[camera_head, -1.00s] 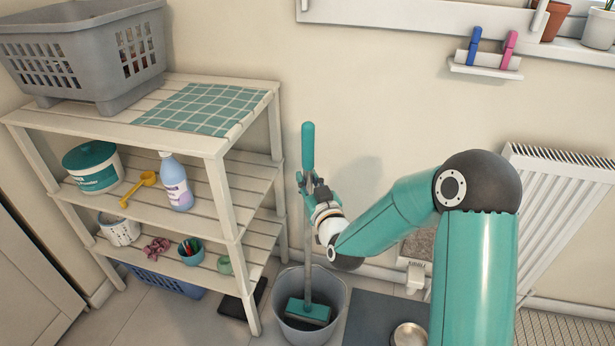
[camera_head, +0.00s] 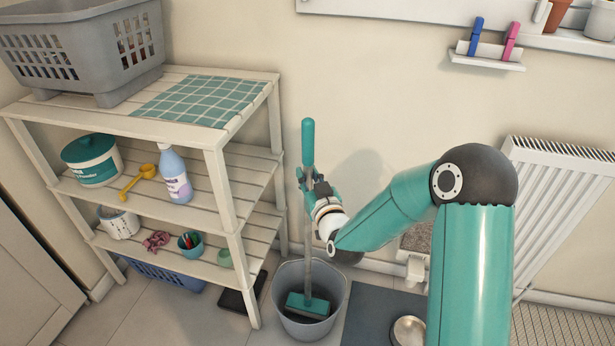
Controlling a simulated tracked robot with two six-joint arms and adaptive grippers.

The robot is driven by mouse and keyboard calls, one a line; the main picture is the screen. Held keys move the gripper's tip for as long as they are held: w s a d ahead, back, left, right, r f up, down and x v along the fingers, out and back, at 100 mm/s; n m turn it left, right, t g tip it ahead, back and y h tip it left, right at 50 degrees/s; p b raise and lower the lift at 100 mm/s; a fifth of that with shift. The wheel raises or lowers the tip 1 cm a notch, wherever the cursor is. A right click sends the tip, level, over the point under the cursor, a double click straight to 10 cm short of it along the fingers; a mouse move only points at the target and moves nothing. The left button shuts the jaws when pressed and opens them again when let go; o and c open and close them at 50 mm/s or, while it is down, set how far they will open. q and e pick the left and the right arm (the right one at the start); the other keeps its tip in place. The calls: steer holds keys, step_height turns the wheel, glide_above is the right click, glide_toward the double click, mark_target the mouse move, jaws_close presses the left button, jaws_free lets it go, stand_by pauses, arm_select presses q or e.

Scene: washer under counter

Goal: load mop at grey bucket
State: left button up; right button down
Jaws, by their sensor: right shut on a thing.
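The mop has a teal grip (camera_head: 308,143) on top, a grey pole and a teal head (camera_head: 307,305). It stands nearly upright with its head inside the grey bucket (camera_head: 337,300) on the floor. Whether the head touches the bucket's bottom is hard to tell. My right gripper (camera_head: 308,184) is shut on the mop's pole just below the teal grip. The gripper's fingers partly hide the pole there. My left gripper is not in view.
A slatted shelf unit (camera_head: 215,140) with a grey laundry basket (camera_head: 85,50) stands close left of the bucket. A white radiator (camera_head: 560,200) is on the right wall. A dark mat (camera_head: 375,312) with a metal bowl (camera_head: 408,332) lies right of the bucket.

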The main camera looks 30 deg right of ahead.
mark_target(310, 157)
steer(key=shift+f+b, duration=0.25)
steer(key=shift+b, duration=0.2)
stand_by(0.4)
steer(key=shift+f+b, duration=0.1)
steer(key=shift+b, duration=0.4)
stand_by(2.1)
steer(key=shift+r+p, duration=1.6)
steer(key=shift+r, duration=2)
